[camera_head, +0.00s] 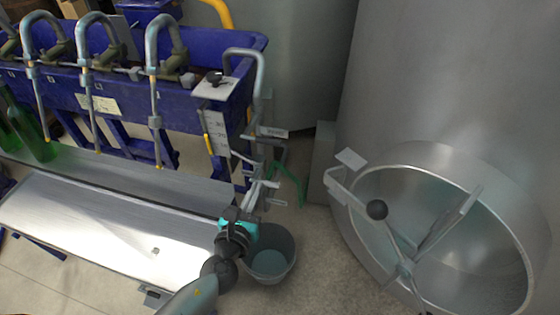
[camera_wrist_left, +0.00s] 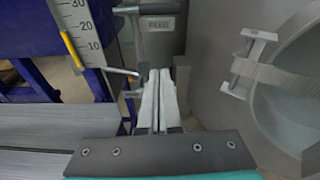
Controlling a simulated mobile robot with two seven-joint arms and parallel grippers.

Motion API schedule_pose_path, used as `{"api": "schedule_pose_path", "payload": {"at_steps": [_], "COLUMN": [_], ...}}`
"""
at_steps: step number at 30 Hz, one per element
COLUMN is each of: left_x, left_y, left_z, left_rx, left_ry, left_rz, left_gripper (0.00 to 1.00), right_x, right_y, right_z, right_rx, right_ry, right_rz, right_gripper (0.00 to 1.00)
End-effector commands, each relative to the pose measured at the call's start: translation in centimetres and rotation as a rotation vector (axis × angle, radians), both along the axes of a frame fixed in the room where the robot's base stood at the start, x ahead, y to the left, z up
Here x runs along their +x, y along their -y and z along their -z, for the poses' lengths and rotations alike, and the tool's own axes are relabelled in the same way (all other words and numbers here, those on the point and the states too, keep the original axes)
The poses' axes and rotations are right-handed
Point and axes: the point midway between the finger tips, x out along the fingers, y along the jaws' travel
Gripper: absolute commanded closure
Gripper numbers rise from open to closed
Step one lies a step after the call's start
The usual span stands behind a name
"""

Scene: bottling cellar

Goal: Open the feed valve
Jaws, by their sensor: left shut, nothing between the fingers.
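A small plate lettered FEED (camera_wrist_left: 158,22) shows at the top of the left wrist view; in the head view a small grey plate (camera_head: 272,132) stands by the filler's right end. Grey metal pipework (camera_wrist_left: 139,45) runs down beside the FEED plate. A thin metal lever (camera_wrist_left: 120,71) points left across it, close to the fingertips; I cannot tell whether they touch. My left gripper (camera_wrist_left: 158,76) is shut and empty, and it also shows in the head view (camera_head: 262,182) among the pipework. The valve body is partly hidden behind the fingers. My right gripper is in neither view.
A blue filler trough (camera_head: 180,104) with several spouts stands left, with a scale plate (camera_wrist_left: 83,38) beside the pipework. A grey bucket (camera_head: 283,268) is below my left gripper. A steel tank with a round hatch (camera_head: 440,165) bounds the right. Green bottles (camera_head: 38,148) stand far left.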

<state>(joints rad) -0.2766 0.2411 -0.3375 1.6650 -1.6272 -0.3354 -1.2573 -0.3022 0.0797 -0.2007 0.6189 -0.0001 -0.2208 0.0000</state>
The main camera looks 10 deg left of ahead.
Motion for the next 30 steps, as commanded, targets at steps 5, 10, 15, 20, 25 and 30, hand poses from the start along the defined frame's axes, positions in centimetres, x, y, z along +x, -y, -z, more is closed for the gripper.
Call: {"api": "schedule_pose_path", "payload": {"at_steps": [5, 10, 15, 20, 25, 30], "left_x": [0.3, 0.3, 0.4, 1.8, 4.4, 7.3], "left_y": [0.3, 0.3, 0.3, 0.3, 0.4, 0.5], "left_z": [-1.2, -1.2, -1.2, -1.0, -0.6, -0.1], "left_rx": [0.059, 0.059, 0.057, 0.056, 0.054, 0.053], "left_ry": [0.037, 0.036, 0.035, 0.037, 0.036, 0.036], "left_rz": [0.017, 0.018, 0.016, 0.016, 0.015, 0.015], "left_gripper": [1.0, 1.0, 1.0, 1.0, 1.0, 1.0], "right_x": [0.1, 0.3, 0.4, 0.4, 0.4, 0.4], "right_y": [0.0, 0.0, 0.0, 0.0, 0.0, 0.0], "right_z": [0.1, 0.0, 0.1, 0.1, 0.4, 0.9], "right_rx": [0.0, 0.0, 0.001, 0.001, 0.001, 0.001], "right_ry": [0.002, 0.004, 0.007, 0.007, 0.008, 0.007], "right_rz": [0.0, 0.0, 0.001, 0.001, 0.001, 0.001], "right_gripper": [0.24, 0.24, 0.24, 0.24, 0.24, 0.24]}}
